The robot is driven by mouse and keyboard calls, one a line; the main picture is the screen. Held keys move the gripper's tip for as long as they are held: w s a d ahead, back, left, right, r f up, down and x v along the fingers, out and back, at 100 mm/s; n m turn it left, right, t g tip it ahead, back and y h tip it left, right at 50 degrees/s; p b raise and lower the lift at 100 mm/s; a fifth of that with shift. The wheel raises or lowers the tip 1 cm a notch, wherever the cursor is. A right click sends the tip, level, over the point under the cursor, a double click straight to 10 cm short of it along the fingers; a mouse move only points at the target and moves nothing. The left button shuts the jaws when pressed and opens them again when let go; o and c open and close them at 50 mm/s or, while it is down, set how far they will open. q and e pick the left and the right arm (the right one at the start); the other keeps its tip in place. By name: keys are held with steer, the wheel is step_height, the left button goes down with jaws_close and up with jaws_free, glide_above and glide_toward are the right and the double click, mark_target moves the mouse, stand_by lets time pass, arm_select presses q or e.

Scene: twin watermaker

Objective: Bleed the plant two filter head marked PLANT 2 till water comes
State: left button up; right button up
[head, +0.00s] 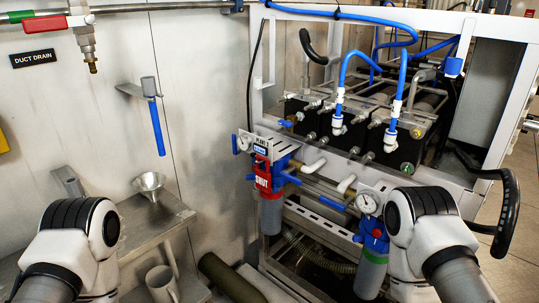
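Two filter housings are on the front of the white frame in the head view. The left filter head (282,164) is blue, with a small plate (262,139) whose lettering is too small to read surely, and a red tag (262,173) reading SHUT. A grey bowl (271,214) hangs below it. The right filter head (375,242) is blue with a red part on top, a round gauge (368,203) above and a grey bowl (370,276) below. My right arm partly covers its right side. I see no water. Both arms show at the bottom, but neither gripper is visible.
A grey shelf (150,228) at the left bears a metal funnel (149,183); a grey mug (162,283) stands lower. Blue hoses (346,62) and a black hose (509,205) run around the frame.

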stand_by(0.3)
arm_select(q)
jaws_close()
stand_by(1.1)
